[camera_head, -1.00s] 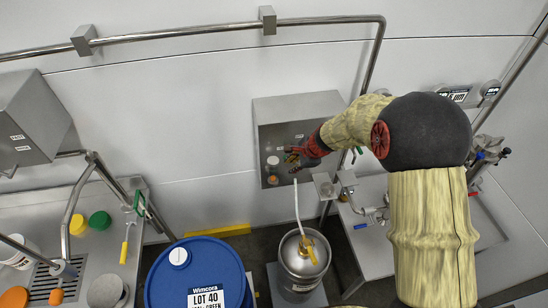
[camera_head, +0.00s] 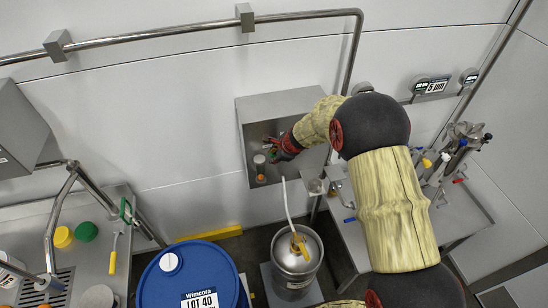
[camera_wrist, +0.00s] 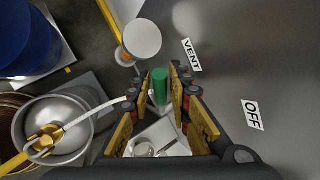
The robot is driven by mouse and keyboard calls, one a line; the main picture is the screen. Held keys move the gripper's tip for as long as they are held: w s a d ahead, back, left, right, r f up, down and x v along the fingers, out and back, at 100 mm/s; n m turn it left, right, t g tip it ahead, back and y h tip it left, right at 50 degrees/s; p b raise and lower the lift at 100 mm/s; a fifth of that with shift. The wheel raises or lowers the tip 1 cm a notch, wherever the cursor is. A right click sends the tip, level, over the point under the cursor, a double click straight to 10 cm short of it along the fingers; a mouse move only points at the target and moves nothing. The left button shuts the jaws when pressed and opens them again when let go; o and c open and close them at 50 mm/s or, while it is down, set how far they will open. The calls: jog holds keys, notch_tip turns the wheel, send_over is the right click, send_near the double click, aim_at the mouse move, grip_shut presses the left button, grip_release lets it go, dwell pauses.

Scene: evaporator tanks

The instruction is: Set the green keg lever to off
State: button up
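The green lever (camera_wrist: 160,88) shows in the wrist view as an upright green cylinder between my fingertips. My gripper (camera_wrist: 159,86) is open around it, with a narrow gap visible on each side; contact is not clear. The OFF label (camera_wrist: 252,115) is on the grey panel to the right, and the VENT label (camera_wrist: 191,54) is farther up. In the head view, my gripper (camera_head: 274,149) is at the open front of the grey wall box (camera_head: 270,106); the lever is mostly hidden there.
A steel keg (camera_head: 296,252) with a yellow fitting and white hose stands below the box. A blue drum (camera_head: 180,275) stands left of it. A sink counter with green and yellow lids is at far left; a steel table (camera_head: 455,225) with valves is at right.

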jog(key=shift+w, duration=0.1)
jog(key=shift+c, duration=1)
grip_shut()
